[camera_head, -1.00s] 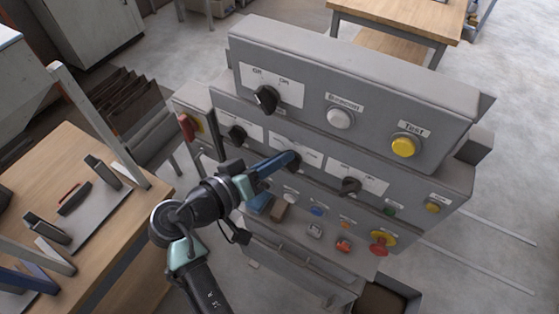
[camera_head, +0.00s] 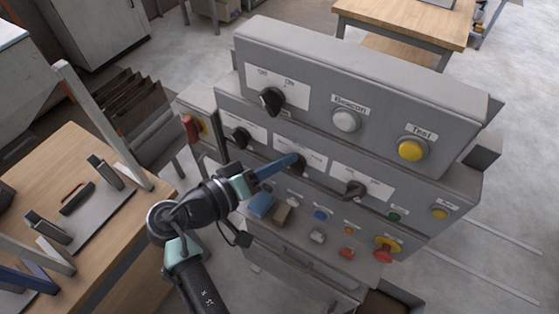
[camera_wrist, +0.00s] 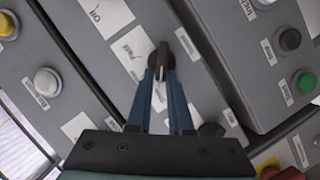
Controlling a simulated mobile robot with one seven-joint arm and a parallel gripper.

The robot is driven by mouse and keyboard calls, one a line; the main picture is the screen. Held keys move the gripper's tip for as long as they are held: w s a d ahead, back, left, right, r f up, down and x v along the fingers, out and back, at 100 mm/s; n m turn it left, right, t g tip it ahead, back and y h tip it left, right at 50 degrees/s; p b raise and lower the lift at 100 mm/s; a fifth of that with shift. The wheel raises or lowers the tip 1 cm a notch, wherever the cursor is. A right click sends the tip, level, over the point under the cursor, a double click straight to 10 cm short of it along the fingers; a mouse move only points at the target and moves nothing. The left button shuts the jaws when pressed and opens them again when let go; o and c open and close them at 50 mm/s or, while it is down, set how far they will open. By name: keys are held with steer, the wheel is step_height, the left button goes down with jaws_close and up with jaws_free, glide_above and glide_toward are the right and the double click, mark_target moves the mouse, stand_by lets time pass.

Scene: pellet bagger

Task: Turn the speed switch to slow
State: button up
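The control cabinet carries a middle row of black rotary switches with white plates. My gripper (camera_head: 298,160) reaches the middle one from the left in the head view, and its fingers cover most of that switch. In the wrist view, the two blue fingers (camera_wrist: 161,75) stand close together with the black handle of this switch (camera_wrist: 162,54) between their tips. The fingers look shut on the handle. The plate (camera_wrist: 136,52) beside it is too blurred to read, so I cannot tell its set position.
Other black switches stand left (camera_head: 238,138) and right (camera_head: 355,190) of my gripper. Above are the white Beacon button (camera_head: 346,121) and yellow Test button (camera_head: 411,150). A red emergency button (camera_head: 386,248) is low right. A wooden table (camera_head: 120,205) stands left.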

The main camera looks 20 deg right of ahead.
steer(key=shift+o, duration=1.1)
steer(key=shift+s+d+f, duration=0.1)
steer(key=shift+d, duration=0.05)
steer(key=shift+o, duration=0.4)
steer(key=b+v, duration=0.4)
steer(key=v, duration=0.8)
steer(key=shift+a, duration=0.4)
